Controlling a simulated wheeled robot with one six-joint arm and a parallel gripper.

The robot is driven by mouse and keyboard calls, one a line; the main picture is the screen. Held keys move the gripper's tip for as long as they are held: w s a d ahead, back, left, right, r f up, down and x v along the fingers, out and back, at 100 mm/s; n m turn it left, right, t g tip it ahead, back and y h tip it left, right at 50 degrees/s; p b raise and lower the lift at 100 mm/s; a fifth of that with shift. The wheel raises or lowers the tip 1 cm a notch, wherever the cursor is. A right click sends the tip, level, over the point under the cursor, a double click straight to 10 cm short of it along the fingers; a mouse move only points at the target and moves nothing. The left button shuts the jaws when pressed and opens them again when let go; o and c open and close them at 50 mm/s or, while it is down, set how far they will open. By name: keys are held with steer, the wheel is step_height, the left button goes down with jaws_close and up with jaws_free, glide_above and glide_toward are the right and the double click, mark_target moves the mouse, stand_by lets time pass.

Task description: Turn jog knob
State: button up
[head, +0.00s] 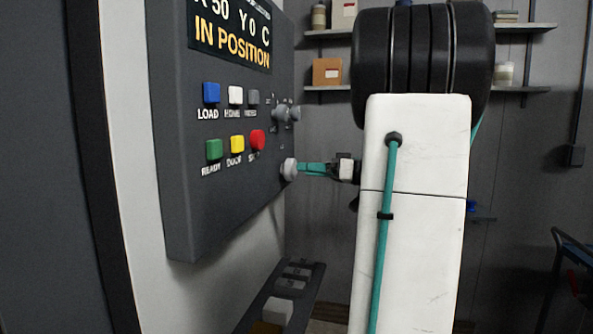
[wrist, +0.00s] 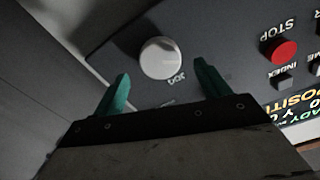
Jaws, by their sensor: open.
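The jog knob (wrist: 160,58) is a round, light grey knob on the dark control panel. In the wrist view it sits just beyond and between my two open green fingertips, with the label JOG partly readable beside it. In the head view the knob (head: 289,170) is at the panel's lower right. My gripper (wrist: 163,85) is open and empty, pointing at the panel. In the head view its green fingers (head: 313,169) reach close to the knob from the right; whether they touch it is hard to tell there.
The panel (head: 215,195) also carries a red stop button (head: 257,140), blue, white, yellow and green buttons, and a grey selector knob (head: 286,113) above. The display (head: 232,40) reads IN POSITION. A ledge with blocks (head: 277,310) lies below. Shelves (head: 327,87) are behind my arm.

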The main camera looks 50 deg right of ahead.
mark_target(288, 169)
steer(key=shift+x, duration=2.05)
steer(key=c, duration=1)
steer(key=shift+o, duration=0.2)
steer(key=shift+m, duration=0.3)
steer(key=m, duration=2.3)
steer(key=shift+f, duration=0.2)
steer(key=shift+m, duration=0.3)
